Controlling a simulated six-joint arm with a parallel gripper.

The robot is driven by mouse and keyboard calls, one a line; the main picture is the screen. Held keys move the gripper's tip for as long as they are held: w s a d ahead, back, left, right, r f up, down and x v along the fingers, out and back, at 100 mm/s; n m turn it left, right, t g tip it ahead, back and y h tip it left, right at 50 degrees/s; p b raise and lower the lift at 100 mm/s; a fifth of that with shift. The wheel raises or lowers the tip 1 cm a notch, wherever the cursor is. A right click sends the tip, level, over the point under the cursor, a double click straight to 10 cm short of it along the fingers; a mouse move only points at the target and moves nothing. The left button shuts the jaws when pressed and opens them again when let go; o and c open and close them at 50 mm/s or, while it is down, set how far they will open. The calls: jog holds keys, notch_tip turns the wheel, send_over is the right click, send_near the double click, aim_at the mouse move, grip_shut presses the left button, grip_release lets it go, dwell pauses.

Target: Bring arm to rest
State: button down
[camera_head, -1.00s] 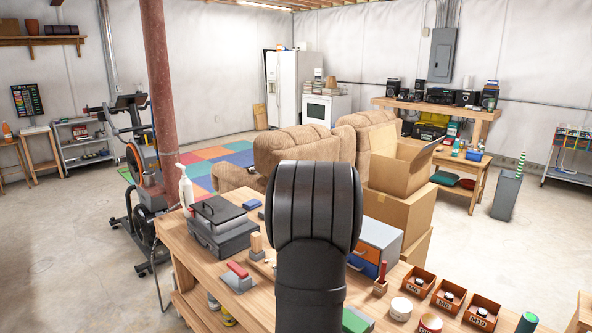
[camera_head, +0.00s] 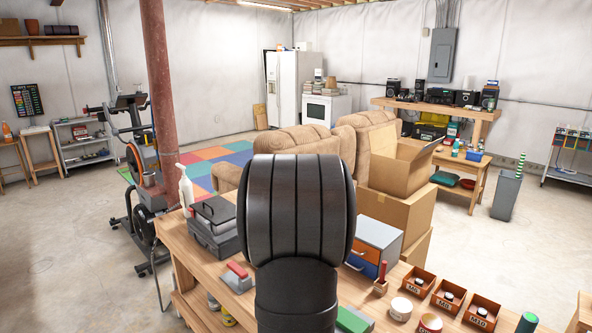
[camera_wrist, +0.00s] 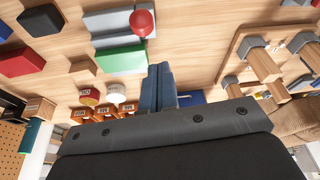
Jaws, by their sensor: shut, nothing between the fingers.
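My gripper (camera_wrist: 159,70) shows in the wrist view with its two blue-grey fingers together and nothing between them. It is above the wooden workbench (camera_wrist: 200,50), apart from the things on it. In the head view my black arm link rises in front of the bench (camera_head: 176,237) and hides its middle. My gripper does not show in the head view.
On the bench stand a grey toolbox (camera_head: 217,226), a red-handled tool (camera_head: 238,278), a drawer box (camera_head: 374,246) and orange bins (camera_head: 446,297). A cardboard box (camera_head: 402,168) and a recliner (camera_head: 293,140) stand behind. Open floor lies at right (camera_head: 545,235).

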jog(key=s+a+r, duration=0.4)
jog(key=s+r, duration=0.1)
jog(key=w+d+f+g+y, duration=0.2)
jog(key=w+d+f, duration=0.7)
jog(key=w+d, duration=0.4)
jog(key=shift+w+d, duration=0.2)
jog(key=shift+w, duration=0.2)
dwell(0.8)
